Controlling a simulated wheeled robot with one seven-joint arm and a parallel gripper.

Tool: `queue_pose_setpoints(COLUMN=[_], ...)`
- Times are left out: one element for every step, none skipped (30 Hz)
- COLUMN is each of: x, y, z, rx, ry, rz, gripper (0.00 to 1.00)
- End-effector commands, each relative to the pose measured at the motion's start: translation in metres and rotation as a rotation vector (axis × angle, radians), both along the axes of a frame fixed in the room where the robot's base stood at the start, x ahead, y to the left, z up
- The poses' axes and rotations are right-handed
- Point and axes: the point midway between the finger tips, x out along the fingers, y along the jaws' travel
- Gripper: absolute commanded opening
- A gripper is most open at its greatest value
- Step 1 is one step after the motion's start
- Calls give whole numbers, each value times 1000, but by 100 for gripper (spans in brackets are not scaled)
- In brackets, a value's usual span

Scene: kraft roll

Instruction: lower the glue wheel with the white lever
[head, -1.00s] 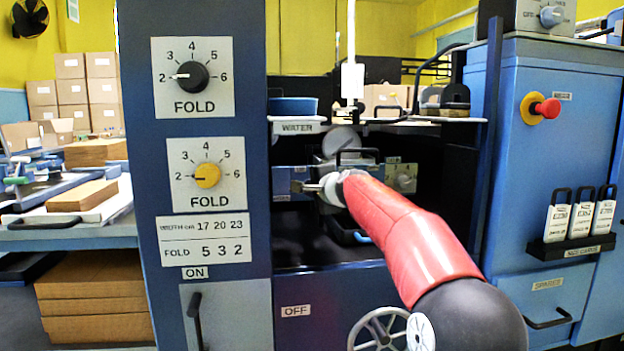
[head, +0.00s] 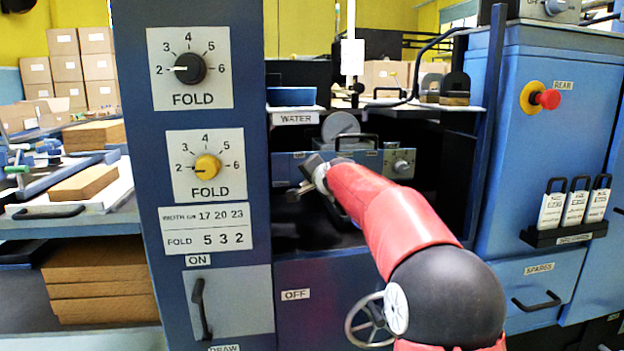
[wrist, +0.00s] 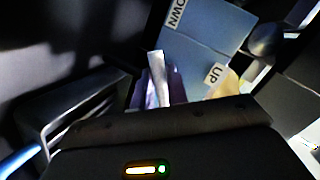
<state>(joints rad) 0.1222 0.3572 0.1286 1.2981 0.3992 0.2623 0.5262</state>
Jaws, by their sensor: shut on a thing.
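My gripper (head: 314,172) is in front of the blue panel (head: 290,168) in the machine's dark bay, tilted, at the end of my red arm. In the wrist view, my gripper (wrist: 160,88) is shut on the white lever (wrist: 157,70), a pale bar rising between its fingers. The lever is beside a blue plate (wrist: 205,45) labelled UP (wrist: 215,74) and DOWN (wrist: 176,15). A grey round disc (head: 340,125) stands behind the panel; I cannot tell whether it is the glue wheel. The lever is not clear in the head view.
A shelf labelled WATER (head: 296,118) holds a blue tray (head: 291,96) above the bay. A column with FOLD dials (head: 190,68) stands left. A blue cabinet with a red button (head: 547,99) stands right. A spoked handwheel (head: 370,320) is below my arm.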

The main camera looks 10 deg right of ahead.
Motion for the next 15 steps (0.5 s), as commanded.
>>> queue_pose_setpoints(x=[0, 0, 0, 0, 0, 0, 0, 0, 0, 0, 0, 0, 0, 0, 0], y=[0, 0, 0, 0, 0, 0, 0, 0, 0, 0, 0, 0, 0, 0, 0], z=[-1, -1, -2, -2, -2, -2, -2, -2, -2, -2, -2, -2, -2, -2, -1], rx=[-5, -6, -6, -6, -6, -6, -6, -6, -6, -5, -5, -5, -4, -4, -4], ry=[2, 2, 2, 2, 2, 3, 3, 3, 3, 3, 3, 3, 2, 2, 2], rz=[2, 2, 2, 2, 2, 2, 2, 2, 2, 2, 2, 2, 2, 1, 1], gripper=[0, 0, 0, 0, 0, 0, 0, 0, 16, 20, 24, 30, 34, 37, 37])
